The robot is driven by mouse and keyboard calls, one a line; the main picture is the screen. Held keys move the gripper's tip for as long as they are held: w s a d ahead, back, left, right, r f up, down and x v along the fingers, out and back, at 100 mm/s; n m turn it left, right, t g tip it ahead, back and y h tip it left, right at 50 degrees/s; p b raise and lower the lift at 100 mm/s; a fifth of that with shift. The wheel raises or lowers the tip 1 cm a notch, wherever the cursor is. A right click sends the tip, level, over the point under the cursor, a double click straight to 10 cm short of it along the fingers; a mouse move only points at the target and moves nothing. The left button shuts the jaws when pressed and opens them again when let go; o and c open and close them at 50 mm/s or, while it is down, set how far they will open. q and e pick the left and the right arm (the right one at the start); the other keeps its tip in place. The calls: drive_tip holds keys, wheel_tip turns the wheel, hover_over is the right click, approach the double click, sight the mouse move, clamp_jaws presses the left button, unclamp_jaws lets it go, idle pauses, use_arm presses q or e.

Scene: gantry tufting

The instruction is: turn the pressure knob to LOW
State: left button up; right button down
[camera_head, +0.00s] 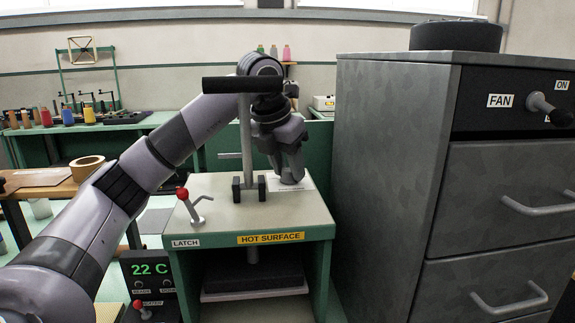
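The heat press (217,218) has a pale top and a green body, with a "HOT SURFACE" label on its front edge. A white plate (305,184) with small print, too small to read, lies at the right back of its top. My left gripper (291,172) points down at this plate, with its fingers low over it. The fingers hide most of the spot, so I cannot make out the pressure knob or its setting. I cannot tell whether the fingers are closed on it. My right gripper is not in view.
The press's upright lever with a black crossbar (222,84) stands in front of my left wrist. A red-knobbed latch (184,195) is at the left front. A grey cabinet (390,180) rises close on the right. A display (149,269) reads 22 C.

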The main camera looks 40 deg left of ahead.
use_arm(q)
drive_tip(key=o, duration=0.3)
drive_tip(key=shift+v, duration=3.55)
drive_tip(key=shift+w+r, duration=0.1)
